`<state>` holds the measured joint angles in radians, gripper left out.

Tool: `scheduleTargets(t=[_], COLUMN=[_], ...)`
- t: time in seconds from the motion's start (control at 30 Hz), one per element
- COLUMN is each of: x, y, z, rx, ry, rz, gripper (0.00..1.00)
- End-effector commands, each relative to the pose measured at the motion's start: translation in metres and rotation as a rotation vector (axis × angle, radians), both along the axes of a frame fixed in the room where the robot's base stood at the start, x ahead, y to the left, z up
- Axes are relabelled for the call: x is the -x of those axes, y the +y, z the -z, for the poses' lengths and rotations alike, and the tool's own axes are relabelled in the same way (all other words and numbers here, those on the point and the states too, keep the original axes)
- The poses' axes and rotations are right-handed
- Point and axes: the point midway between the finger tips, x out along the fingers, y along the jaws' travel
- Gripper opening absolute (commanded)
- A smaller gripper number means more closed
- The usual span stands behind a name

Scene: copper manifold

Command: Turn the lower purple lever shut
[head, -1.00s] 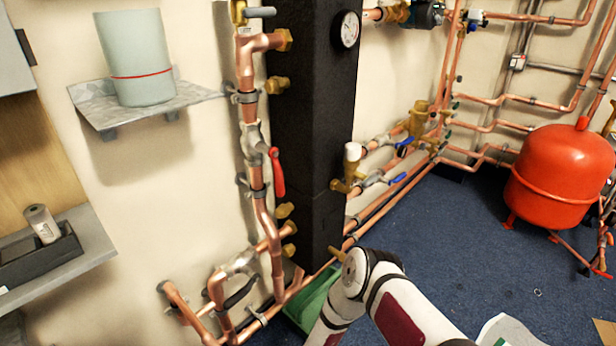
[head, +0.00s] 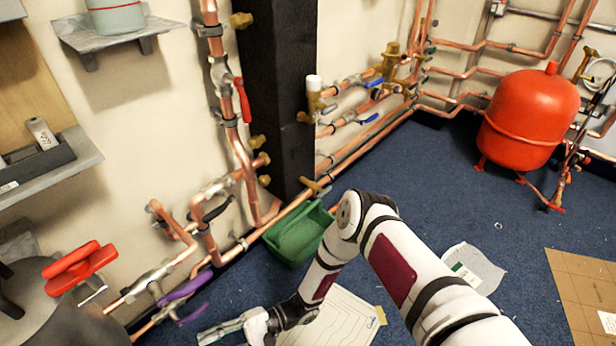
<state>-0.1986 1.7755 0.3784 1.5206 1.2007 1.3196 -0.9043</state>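Two purple levers sit on copper pipes low at the left in the head view. The upper purple lever (head: 186,286) slants up to the right along its pipe. The lower purple lever (head: 193,315) is just beneath it, near the floor, and also slants up to the right; its pipe and valve body are partly hidden. My gripper (head: 212,333) is at the bottom edge of the view, just below and to the right of the lower lever, with a visible gap in the picture. Its fingers are small and seen side-on, so their opening is unclear.
A green bin (head: 298,236) stands on the floor behind my arm. A grey tank with a red handle (head: 80,266) is at the left, close to the purple levers. A paper sheet (head: 340,322) lies under my gripper's wrist. Blue carpet is open at the right.

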Motion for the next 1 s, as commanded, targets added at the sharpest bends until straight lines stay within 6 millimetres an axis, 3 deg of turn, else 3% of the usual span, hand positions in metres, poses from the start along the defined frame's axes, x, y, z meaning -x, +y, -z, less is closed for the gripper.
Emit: scheduleTargets(t=[0.27, 0.47, 0.67, 1.0], x=[-0.016, -0.032, -0.053, -0.078], y=[-0.008, -0.019, -0.039, -0.098], z=[-0.027, -0.058, -0.108, -0.211], rx=[0.008, 0.024, 0.066, 0.221], ry=[-0.045, -0.098, -0.186, -0.372], rz=[-0.053, -0.109, -0.196, -0.35], gripper=[0.35, 0.35, 0.35, 0.35])
